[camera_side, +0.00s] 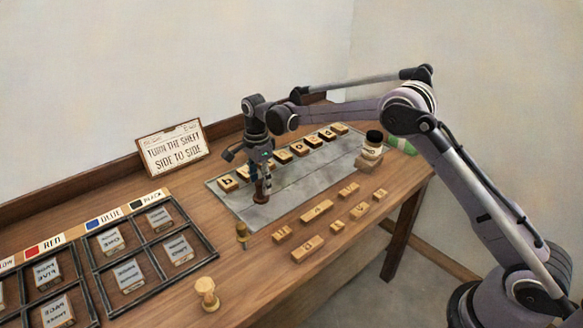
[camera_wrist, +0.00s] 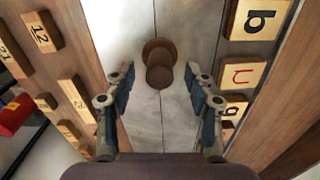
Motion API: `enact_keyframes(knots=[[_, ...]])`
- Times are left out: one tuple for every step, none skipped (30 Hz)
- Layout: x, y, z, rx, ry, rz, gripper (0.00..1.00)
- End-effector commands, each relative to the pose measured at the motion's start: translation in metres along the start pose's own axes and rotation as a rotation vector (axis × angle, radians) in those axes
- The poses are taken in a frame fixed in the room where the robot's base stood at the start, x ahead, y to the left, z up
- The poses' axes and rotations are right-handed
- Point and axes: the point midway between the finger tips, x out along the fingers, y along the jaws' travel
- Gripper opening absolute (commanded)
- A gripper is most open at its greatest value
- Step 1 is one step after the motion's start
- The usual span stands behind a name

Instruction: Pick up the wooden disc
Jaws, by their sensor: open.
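The wooden disc (camera_wrist: 153,48) is dark brown with a round knob on it. It stands on the grey metal sheet (camera_wrist: 185,115) across its dark seam. In the side view the wooden disc (camera_side: 262,200) shows just below my gripper, partly hidden by it. My gripper (camera_wrist: 161,83) is open and points down over the sheet. In the wrist view its blue-padded fingers are on either side of the knob's near end, with a visible gap on each side. My gripper (camera_side: 263,182) looks close above the disc in the side view.
Lettered wooden blocks (camera_side: 282,157) line the sheet's far edge. Numbered wooden pieces (camera_side: 316,211) and a small stamp (camera_side: 242,233) lie in front. Compartment trays (camera_side: 113,287) fill the left, and a sign (camera_side: 174,150) stands behind.

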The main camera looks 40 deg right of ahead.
Motion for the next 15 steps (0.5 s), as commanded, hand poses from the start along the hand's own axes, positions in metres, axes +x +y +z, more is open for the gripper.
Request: enact_keyframes(knots=[[0.008,0.0,0.0,0.0,0.0,0.0,0.54],[0.011,0.0,0.0,0.0,0.0,0.0,0.54],[0.015,0.0,0.0,0.0,0.0,0.0,0.54],[0.018,0.0,0.0,0.0,0.0,0.0,0.54],[0.02,0.0,0.0,0.0,0.0,0.0,0.54],[0.021,0.001,0.0,0.0,0.0,0.0,0.54],[0.022,0.001,0.0,0.0,0.0,0.0,0.54],[0.023,0.001,0.0,0.0,0.0,0.0,0.54],[0.023,0.001,0.0,0.0,0.0,0.0,0.54],[0.023,0.001,0.0,0.0,0.0,0.0,0.54],[0.023,0.001,0.0,0.0,0.0,0.0,0.54],[0.023,0.001,0.0,0.0,0.0,0.0,0.54],[0.023,0.001,0.0,0.0,0.0,0.0,0.54],[0.023,0.001,0.0,0.0,0.0,0.0,0.51],[0.023,0.001,0.0,0.0,0.0,0.0,0.4]])
